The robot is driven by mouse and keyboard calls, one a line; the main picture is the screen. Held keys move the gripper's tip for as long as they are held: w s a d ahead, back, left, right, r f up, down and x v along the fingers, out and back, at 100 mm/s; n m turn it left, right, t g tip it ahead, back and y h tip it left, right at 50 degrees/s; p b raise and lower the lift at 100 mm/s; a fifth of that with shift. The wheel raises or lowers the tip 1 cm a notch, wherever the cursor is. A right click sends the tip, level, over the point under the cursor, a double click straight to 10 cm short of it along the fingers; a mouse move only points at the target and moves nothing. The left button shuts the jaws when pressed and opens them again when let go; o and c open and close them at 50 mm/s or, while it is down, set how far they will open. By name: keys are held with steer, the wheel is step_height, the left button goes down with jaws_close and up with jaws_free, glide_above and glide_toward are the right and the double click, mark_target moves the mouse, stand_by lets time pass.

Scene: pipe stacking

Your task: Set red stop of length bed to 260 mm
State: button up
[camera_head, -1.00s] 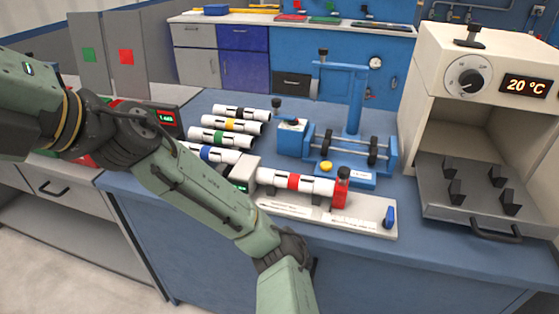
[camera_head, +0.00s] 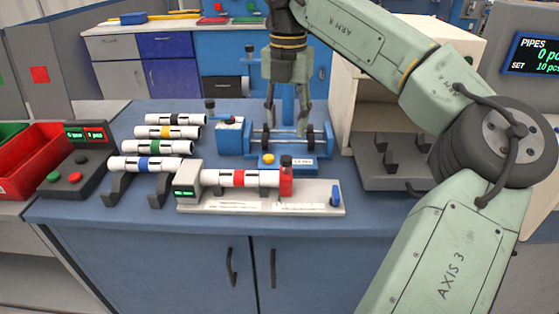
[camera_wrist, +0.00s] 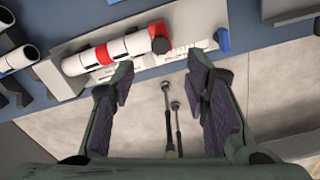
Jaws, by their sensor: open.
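The length bed (camera_head: 310,199) is a pale grey plate on the blue bench, with a grey block and small green display (camera_head: 186,193) at its left end; its digits are too small to read. A white pipe with a red band (camera_head: 238,178) lies on it. The red stop (camera_head: 286,183), with a black knob on top, stands at the pipe's right end. A blue knob (camera_head: 335,196) sits at the bed's right end. My gripper (camera_head: 286,132) is open, empty, pointing down and apart from the stop. In the wrist view, the red stop (camera_wrist: 160,38) shows beyond my open fingers (camera_wrist: 160,78).
A blue roller machine (camera_head: 231,140) stands behind the bed. Several banded pipes (camera_head: 160,147) lie on a rack to the left, near a button box (camera_head: 75,175). An oven with a tray (camera_head: 375,174) stands at right. The bench front is clear.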

mark_target(286, 158)
step_height(286, 158, down, 11)
steer(key=shift+r+p, duration=0.15)
steer(key=shift+p, duration=0.6)
steer(key=shift+c, duration=0.2)
jaws_close()
stand_by(0.3)
